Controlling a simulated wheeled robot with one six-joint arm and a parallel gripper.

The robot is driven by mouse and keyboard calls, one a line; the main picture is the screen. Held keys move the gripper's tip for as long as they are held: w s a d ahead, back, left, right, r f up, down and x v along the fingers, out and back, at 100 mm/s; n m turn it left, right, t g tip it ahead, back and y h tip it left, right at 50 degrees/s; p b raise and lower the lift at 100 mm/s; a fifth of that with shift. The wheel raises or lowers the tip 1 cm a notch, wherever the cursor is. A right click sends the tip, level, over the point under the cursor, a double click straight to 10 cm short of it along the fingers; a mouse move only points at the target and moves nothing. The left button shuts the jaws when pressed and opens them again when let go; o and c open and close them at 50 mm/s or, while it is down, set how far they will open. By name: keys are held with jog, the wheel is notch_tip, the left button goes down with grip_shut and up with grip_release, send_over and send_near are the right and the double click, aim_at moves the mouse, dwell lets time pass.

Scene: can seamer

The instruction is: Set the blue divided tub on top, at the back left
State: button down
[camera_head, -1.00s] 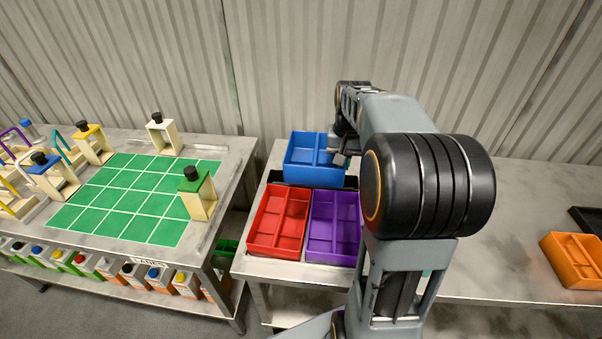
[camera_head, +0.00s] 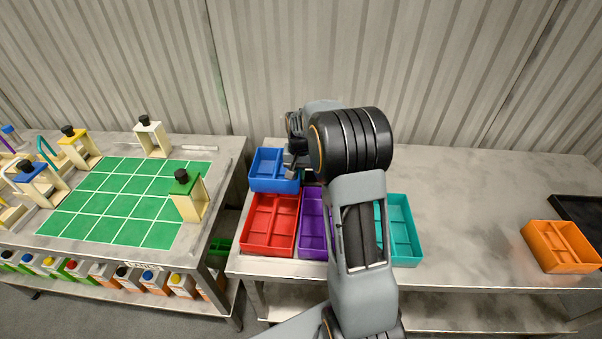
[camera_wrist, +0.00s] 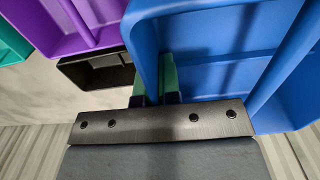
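The blue divided tub (camera_head: 268,184) is at the back left of the near table, behind the red divided tub, in the head view. It fills the right of the wrist view (camera_wrist: 220,45). My gripper (camera_wrist: 154,88) is shut on the tub's side wall, one green fingertip on each face. In the head view my gripper (camera_head: 292,170) is at the tub's right side, partly hidden by my wrist. A black tray (camera_wrist: 100,72) shows beside and apparently lower than the blue tub. I cannot tell whether the tub rests on anything, as its underside is hidden.
The red tub (camera_head: 269,225), purple tub (camera_head: 313,224) and teal tub (camera_head: 404,230) stand along the front. An orange tub (camera_head: 560,245) and a dark tray (camera_head: 580,212) are at the right. The table's middle right is clear. A second table with a green grid (camera_head: 125,200) stands left.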

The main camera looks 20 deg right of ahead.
jog(key=shift+f, duration=0.4)
jog(key=shift+s+f+b, duration=0.1)
jog(key=shift+f+b, duration=0.35)
jog(key=shift+f, duration=0.2)
jog(key=c, duration=1.3)
grip_release()
jog(key=shift+r, duration=0.1)
